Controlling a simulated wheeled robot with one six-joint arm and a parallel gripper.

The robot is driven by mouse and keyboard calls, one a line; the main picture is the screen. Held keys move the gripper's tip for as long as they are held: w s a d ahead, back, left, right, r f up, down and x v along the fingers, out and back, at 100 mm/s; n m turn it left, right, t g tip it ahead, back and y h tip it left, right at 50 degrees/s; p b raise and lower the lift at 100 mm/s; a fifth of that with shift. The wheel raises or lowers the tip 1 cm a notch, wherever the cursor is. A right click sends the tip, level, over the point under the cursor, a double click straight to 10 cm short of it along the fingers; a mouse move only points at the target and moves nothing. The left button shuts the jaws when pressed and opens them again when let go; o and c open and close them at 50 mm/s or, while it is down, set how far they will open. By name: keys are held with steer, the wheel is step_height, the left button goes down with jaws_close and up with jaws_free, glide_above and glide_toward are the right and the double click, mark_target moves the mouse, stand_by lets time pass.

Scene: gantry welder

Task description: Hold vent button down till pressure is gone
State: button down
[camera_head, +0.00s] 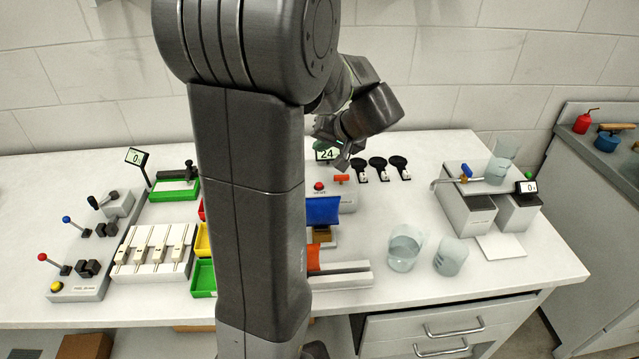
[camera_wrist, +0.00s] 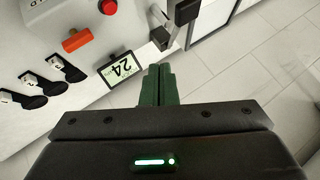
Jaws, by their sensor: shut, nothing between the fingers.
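The red vent button (camera_head: 319,186) sits on a grey box (camera_head: 347,200) behind the blue part on the table. In the wrist view the red button (camera_wrist: 108,6) is at the top edge, partly cut off, on the grey box (camera_wrist: 75,20). A small display (camera_wrist: 118,69) reads 24; it also shows behind the box in the head view (camera_head: 327,154). My gripper (camera_head: 343,163) is above the back of the table, near the display. In the wrist view its green fingers (camera_wrist: 158,68) are shut, empty and apart from the button.
An orange lever (camera_wrist: 76,40) is on the box beside the button. Several black-handled pieces (camera_head: 378,168) stand to its right. A blue part (camera_head: 322,211) is in front. Two clear beakers (camera_head: 403,252) stand front right. My arm hides part of the table.

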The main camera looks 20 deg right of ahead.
steer(key=shift+f, duration=0.15)
steer(key=b, duration=0.6)
glide_above(322, 190)
step_height(322, 190, down, 8)
steer(key=shift+r, duration=0.1)
steer(key=shift+f, duration=0.35)
steer(key=shift+f, duration=0.1)
stand_by(1.3)
steer(key=shift+f+b, duration=0.35)
steer(key=shift+b, duration=0.45)
steer(key=shift+f+b, duration=0.4)
steer(key=shift+b, duration=0.15)
stand_by(2.8)
steer(key=shift+r+p, duration=0.45)
steer(key=shift+r, duration=0.45)
